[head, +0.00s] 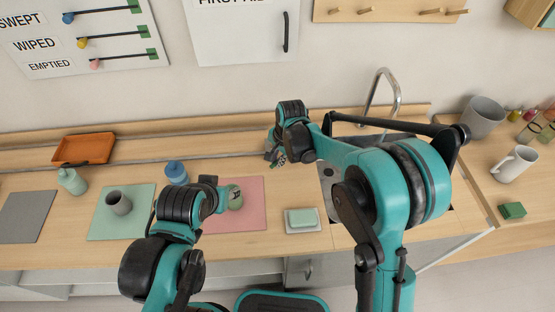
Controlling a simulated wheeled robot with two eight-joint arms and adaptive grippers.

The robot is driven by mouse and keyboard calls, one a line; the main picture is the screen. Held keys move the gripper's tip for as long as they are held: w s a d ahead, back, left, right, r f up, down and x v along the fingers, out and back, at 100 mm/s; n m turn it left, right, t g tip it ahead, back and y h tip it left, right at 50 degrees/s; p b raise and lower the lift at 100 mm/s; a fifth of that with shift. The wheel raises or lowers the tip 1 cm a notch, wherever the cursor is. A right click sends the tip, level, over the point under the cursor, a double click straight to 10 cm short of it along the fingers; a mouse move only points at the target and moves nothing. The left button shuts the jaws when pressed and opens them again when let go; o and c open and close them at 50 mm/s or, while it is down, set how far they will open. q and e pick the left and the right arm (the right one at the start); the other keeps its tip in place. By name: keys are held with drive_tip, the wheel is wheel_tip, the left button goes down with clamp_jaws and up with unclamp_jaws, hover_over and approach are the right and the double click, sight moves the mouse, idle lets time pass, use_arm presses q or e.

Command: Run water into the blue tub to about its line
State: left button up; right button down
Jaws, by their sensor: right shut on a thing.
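The sink (328,182) is set into the counter, mostly hidden behind my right arm. Its curved metal tap (396,98) rises at the back. I cannot see any water running. My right gripper (276,152) is over the counter left of the sink, behind the pink mat. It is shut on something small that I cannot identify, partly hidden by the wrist. My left gripper (213,188) is low over the counter near the pink mat; its fingers are not clear.
A blue jar (176,172) and a green container (235,198) stand close to my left gripper. A pink mat (252,215), a soap dish (303,226), a grey cup (118,203) and an orange tray (84,149) are on the counter. A grey bucket (484,116) and white jug (515,164) stand right.

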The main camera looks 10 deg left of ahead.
drive_tip(key=c, duration=1.5)
unclamp_jaws()
drive_tip(key=shift+c, duration=0.2)
wheel_tip(320, 180, up, 12)
drive_tip(key=s+d, duration=0.1)
drive_tip(key=d, duration=0.1)
drive_tip(key=shift+s, duration=0.2)
drive_tip(key=shift+f, duration=0.1)
